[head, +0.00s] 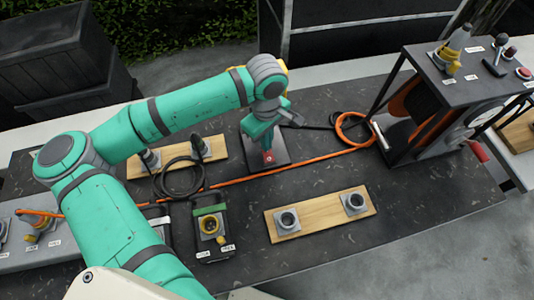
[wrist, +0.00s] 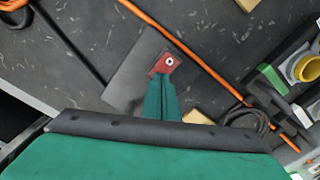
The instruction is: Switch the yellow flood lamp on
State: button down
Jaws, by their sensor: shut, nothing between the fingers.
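The flood lamp is mostly hidden behind my arm in the head view; small yellow parts (head: 284,66) show at the edge of my wrist. Below, a dark square plate (head: 281,160) lies on the table and carries a red switch (head: 268,157). In the wrist view the plate (wrist: 130,80) is grey and the red switch (wrist: 169,62) has a pale round spot. My gripper (head: 264,146) is shut and empty, pointing down at the switch. In the wrist view its fingertips (wrist: 162,77) overlap the switch's near edge; I cannot tell whether they touch it.
An orange cable (head: 300,163) runs across the table beside the plate. A wooden board with two sockets (head: 320,212) lies in front. A dark box with a yellow socket (head: 209,232) stands left of it. A black frame with a reel (head: 415,110) stands at right.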

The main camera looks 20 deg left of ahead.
jog(key=shift+f, duration=0.7)
dwell(0.5)
jog(key=shift+r, duration=0.1)
notch_tip(320, 180, up, 7)
dwell(0.8)
jog(key=shift+w, duration=0.1)
dwell(0.5)
